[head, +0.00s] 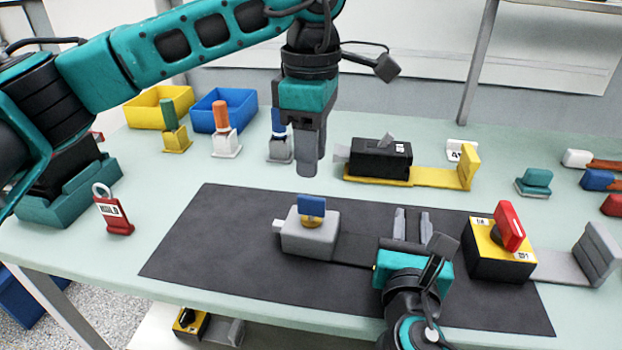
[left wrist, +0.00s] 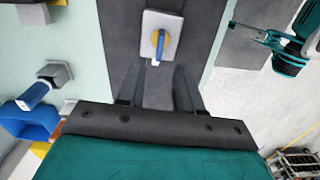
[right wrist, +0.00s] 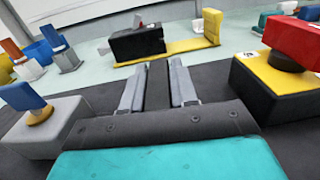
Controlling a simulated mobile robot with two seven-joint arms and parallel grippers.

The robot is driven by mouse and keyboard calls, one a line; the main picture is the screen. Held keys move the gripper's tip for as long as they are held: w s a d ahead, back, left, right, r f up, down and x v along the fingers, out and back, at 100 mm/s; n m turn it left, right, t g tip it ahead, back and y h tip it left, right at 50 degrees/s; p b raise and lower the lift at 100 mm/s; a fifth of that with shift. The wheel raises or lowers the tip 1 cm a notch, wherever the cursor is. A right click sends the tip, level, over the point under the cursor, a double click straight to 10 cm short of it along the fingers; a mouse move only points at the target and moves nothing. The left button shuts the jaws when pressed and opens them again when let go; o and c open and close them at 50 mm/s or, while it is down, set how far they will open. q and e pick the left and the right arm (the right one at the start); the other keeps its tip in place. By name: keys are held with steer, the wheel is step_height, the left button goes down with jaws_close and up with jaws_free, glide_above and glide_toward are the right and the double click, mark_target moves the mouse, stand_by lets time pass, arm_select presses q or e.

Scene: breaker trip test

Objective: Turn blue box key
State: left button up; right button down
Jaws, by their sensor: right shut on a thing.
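The blue key (head: 311,206) stands on a yellow disc on top of a grey box (head: 308,238) on the dark mat. The left wrist view shows the key (left wrist: 156,48) from above, beyond the fingertips. My left gripper (head: 307,165) hangs above and behind the box, fingers apart and empty, not touching the key. A dark plate (head: 357,249) extends right from the grey box. My right gripper (head: 411,222) is at that plate's right end, shut on what looks like its dark upright end (right wrist: 157,85). The fingers partly hide this piece.
A yellow-and-black box with a red key (head: 510,226) stands right of my right gripper. A black box on a yellow bracket (head: 380,158) is behind. Several coloured key pieces and the yellow bin (head: 158,107) and blue bin (head: 224,108) stand at the back left. The mat's left part is clear.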

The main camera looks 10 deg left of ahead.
arm_select(q)
steer(key=shift+r, duration=1.75)
arm_select(e)
steer(key=c, duration=0.8)
jaws_free()
steer(key=shift+s, duration=0.1)
